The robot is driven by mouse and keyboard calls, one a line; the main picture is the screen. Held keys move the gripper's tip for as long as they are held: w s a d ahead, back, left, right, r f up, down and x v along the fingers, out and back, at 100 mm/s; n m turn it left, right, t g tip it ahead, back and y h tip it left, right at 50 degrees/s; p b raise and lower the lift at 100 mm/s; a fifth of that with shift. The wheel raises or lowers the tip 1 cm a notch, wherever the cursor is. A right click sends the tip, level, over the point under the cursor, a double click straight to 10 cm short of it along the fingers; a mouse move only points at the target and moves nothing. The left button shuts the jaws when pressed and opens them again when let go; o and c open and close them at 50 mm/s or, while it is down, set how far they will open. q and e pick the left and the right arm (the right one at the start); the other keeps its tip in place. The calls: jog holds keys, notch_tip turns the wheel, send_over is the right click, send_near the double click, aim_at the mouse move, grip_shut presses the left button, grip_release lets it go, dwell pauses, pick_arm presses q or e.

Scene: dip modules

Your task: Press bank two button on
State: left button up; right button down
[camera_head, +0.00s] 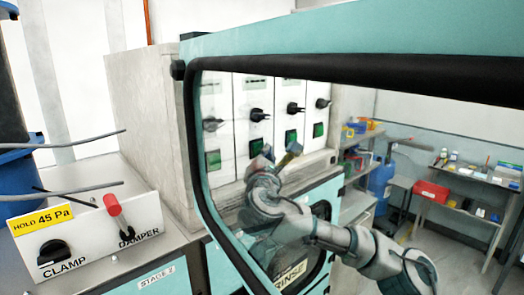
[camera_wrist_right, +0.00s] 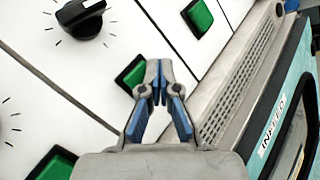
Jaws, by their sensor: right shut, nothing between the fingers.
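A white control panel (camera_head: 243,92) carries several modules, each with a black knob and a green square button. The second button from the left (camera_head: 256,147) and the third button (camera_head: 291,136) show in the head view; I cannot read which is bank two. My right gripper (camera_head: 278,155) is just in front of and below these buttons. In the right wrist view its blue-padded fingers (camera_wrist_right: 157,88) are shut and empty, with the tips overlapping the lower right edge of a green button (camera_wrist_right: 131,72). Contact cannot be told. My left gripper is not in view.
A box with clamp and damper controls (camera_head: 85,235) is at the left. A vent grille (camera_wrist_right: 238,80) lies right of the buttons. Shelves with a red bin (camera_head: 431,193) stand at the back right.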

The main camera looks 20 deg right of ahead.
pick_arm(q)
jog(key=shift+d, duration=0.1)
pick_arm(e)
jog(key=shift+s+a, duration=0.1)
jog(key=shift+a, duration=0.45)
dwell(0.3)
pick_arm(q)
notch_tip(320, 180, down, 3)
jog(key=b, duration=0.3)
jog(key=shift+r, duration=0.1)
pick_arm(e)
jog(key=s+d, duration=0.2)
jog(key=s, duration=0.3)
jog(key=shift+s, duration=0.35)
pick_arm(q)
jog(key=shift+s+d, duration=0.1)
